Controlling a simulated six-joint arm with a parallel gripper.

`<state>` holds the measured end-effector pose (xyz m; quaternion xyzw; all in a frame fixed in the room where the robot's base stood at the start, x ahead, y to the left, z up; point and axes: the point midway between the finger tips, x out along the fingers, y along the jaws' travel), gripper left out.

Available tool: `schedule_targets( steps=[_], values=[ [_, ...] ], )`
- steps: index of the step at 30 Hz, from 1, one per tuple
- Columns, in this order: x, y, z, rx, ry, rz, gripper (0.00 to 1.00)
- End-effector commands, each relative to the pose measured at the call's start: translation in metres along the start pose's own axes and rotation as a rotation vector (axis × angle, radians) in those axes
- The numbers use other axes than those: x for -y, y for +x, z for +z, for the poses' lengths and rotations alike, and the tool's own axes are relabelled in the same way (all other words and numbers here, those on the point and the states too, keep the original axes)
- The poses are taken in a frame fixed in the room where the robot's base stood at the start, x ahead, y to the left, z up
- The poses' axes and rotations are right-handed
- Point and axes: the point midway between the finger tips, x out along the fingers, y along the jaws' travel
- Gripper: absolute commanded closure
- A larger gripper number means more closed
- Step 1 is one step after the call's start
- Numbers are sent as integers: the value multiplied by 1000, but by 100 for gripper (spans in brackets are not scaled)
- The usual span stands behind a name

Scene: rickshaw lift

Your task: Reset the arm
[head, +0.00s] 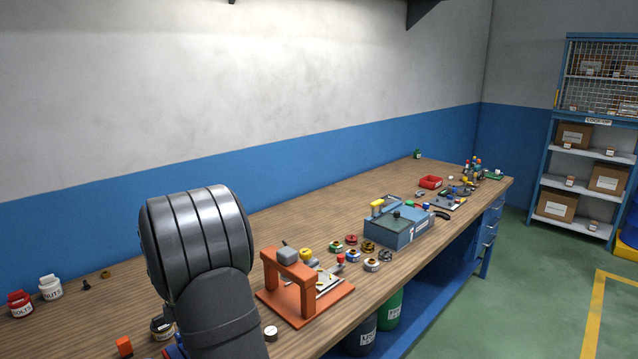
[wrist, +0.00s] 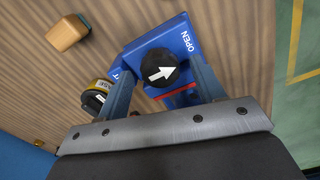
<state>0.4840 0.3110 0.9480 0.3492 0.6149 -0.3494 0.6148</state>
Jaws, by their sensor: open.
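My gripper (wrist: 160,72) shows in the wrist view with its two blue-grey fingers apart, one on each side of a black round knob (wrist: 155,62) with a white arrow. I cannot tell whether the fingers touch the knob or block. In the head view my large grey arm link hides the gripper; only a bit of blue shows beside it at the bottom.
On the workbench (head: 310,215), an orange press (head: 290,282) stands right of my arm, with several small reels and a blue-grey box (head: 400,228) beyond. A dark tin (head: 163,328) and an orange piece (head: 124,346) lie left of my arm.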

Motion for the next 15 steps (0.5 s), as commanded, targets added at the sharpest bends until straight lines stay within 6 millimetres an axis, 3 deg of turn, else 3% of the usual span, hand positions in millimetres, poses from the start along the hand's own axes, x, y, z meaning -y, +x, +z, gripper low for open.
schedule_targets(
  steps=[5, 15],
  values=[
    [-1, -20, 0, 0, -1, 4, 38],
    [-1, -86, 0, 0, -2, 5, 38]
  ],
)
